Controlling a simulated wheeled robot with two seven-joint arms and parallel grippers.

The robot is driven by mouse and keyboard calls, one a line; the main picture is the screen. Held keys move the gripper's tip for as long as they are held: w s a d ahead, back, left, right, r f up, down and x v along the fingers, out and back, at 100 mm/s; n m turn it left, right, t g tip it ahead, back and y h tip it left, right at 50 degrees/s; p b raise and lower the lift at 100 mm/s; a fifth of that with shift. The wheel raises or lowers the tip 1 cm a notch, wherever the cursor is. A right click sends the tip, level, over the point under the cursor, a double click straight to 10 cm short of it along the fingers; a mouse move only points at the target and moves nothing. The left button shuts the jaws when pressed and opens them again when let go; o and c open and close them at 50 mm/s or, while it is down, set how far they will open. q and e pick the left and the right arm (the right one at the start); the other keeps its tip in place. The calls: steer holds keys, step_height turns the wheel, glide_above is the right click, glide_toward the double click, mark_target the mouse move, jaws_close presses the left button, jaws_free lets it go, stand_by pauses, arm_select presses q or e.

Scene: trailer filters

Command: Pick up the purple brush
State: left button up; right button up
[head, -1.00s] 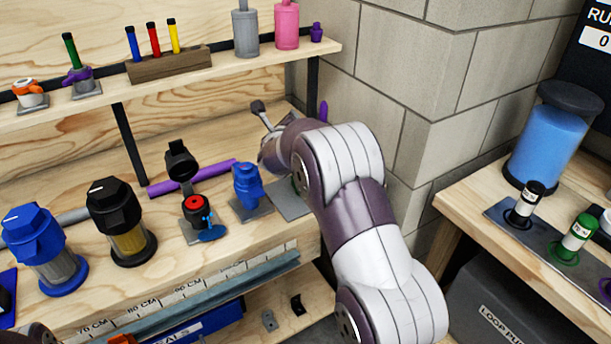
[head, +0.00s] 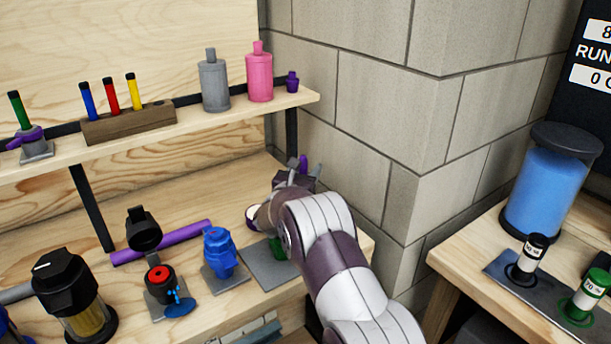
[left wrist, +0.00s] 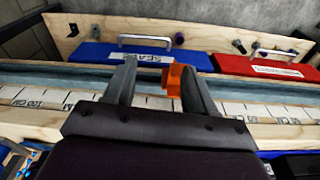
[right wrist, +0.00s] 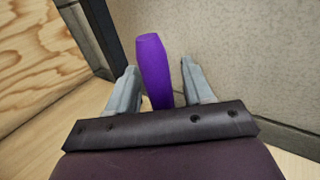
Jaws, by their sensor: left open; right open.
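The purple brush shows as a purple handle (right wrist: 153,65) in the right wrist view, standing up between the two fingers of my right gripper (right wrist: 163,85). The fingers are open on either side of it, and its lower end is hidden by the gripper body. In the head view, a bit of the purple handle (head: 303,162) shows beside my right gripper (head: 297,172) at the back corner of the bench.
The block wall (head: 350,130) is close behind the right gripper. A shelf (head: 200,120) with bottles and markers runs above the bench. A blue filter (head: 219,252), a purple tube (head: 160,242) and a black-topped filter (head: 72,295) stand or lie to the left.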

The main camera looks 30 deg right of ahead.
steer(key=shift+s+a+r, duration=0.15)
steer(key=shift+s+r, duration=0.05)
steer(key=shift+c, duration=0.3)
steer(key=c, duration=0.5)
steer(key=shift+f, duration=0.1)
jaws_close()
step_height(320, 180, up, 10)
steer(key=shift+p, duration=0.45)
